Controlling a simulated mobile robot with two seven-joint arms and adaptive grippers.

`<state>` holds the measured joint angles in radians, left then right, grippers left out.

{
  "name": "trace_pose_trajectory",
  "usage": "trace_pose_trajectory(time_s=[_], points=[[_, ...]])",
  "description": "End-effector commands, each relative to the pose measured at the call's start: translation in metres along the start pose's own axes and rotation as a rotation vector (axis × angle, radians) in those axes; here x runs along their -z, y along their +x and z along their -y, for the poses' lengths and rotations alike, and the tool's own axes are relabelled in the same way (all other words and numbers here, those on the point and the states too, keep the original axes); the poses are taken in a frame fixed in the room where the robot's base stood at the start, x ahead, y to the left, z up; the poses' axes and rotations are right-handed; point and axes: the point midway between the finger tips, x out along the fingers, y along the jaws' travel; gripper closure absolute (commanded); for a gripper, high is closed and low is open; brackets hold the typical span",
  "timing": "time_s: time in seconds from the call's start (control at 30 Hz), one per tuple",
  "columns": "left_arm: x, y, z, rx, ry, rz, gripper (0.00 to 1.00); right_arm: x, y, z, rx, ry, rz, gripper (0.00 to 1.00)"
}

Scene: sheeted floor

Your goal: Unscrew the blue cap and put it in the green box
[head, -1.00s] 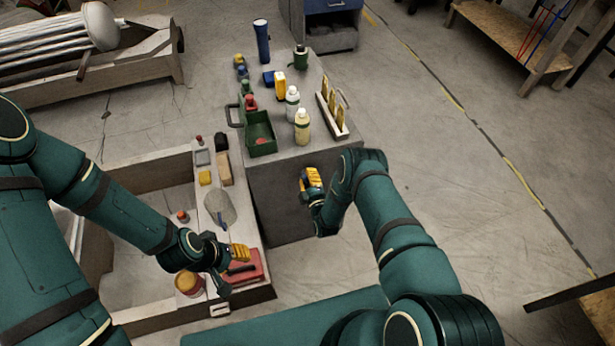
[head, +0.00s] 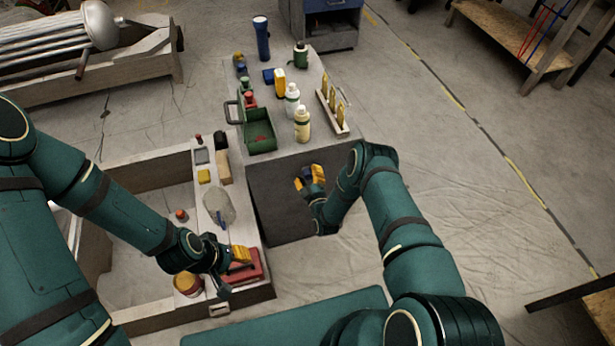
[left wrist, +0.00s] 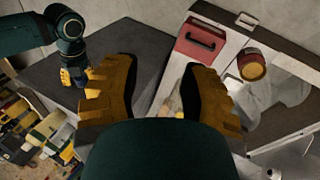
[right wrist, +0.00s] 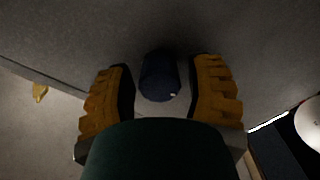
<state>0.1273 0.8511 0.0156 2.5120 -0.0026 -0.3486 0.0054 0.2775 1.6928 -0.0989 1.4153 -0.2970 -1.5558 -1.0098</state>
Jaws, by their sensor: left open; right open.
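The open green box (head: 260,146) stands on the grey cabinet top, with something small and red inside. A dark blue cylinder (right wrist: 159,77) shows beyond and between the fingers of my right gripper in the right wrist view, apart from them; I cannot tell whether it is the blue cap. My right gripper (head: 311,177) is open and empty before the cabinet's front. My left gripper (head: 238,258) is open and empty over a red toolbox (head: 250,268).
White-topped bottles (head: 303,124) stand right of the green box, beside a rack with yellow pieces (head: 333,112). A tin (head: 188,284) stands left of the red toolbox. A wooden-sided bench (head: 225,240) lies at left.

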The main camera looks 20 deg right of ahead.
Motion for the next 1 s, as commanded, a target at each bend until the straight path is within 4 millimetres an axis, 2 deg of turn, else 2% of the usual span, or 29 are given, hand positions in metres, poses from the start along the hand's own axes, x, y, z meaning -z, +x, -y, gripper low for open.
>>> trace_pose_trajectory(time_s=[0.7, 0.83, 1.0], points=[[0.007, 0.058, 0.021, 0.001, 0.004, -0.028, 0.57, -0.004, 0.000, 0.001, -0.003, 1.147, 0.000, 0.47], [0.007, 0.056, 0.021, 0.002, 0.004, -0.030, 0.57, 0.000, 0.000, 0.000, -0.001, 1.268, -0.001, 0.47], [0.007, 0.056, 0.021, 0.001, 0.004, -0.030, 0.57, 0.000, 0.000, -0.001, 0.000, 1.292, -0.001, 0.47]])
